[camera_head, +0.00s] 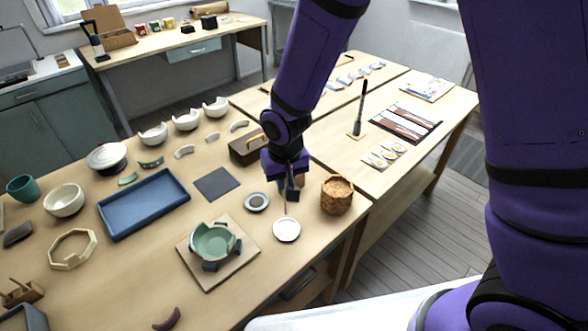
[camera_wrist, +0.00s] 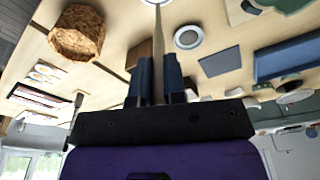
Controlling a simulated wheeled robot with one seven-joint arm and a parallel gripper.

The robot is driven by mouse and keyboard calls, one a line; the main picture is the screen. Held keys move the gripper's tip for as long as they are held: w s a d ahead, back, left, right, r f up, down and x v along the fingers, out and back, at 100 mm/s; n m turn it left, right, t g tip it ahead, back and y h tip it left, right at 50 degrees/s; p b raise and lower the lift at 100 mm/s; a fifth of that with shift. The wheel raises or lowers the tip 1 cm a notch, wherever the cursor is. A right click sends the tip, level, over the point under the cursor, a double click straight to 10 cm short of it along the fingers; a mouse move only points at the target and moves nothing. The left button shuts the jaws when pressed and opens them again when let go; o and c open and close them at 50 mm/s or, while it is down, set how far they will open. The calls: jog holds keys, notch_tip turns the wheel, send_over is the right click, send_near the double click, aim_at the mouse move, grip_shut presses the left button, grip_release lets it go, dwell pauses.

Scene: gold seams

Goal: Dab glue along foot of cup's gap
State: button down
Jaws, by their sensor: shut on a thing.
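A green cup (camera_head: 210,243) with a broken, notched rim stands upright between dark blocks on a square wooden board (camera_head: 205,279). The foot of its gap is too small to make out. My gripper (camera_head: 292,188) is to the right of the cup and above the table. It is shut on a thin, pale applicator, which also shows between the fingers in the wrist view (camera_wrist: 157,45). The applicator points down at a small white dish (camera_head: 287,230); I cannot tell whether its tip touches it. The cup is not clearly seen in the wrist view.
A woven basket (camera_head: 337,197) stands right of the dish. A round dish with a grey centre (camera_head: 257,202) lies left of the applicator. A grey mat (camera_head: 216,184), blue tray (camera_head: 143,208) and green shards (camera_head: 151,163) lie further left.

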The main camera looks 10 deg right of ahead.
jog(key=shift+f, duration=3.5)
jog(key=shift+r, duration=3.5)
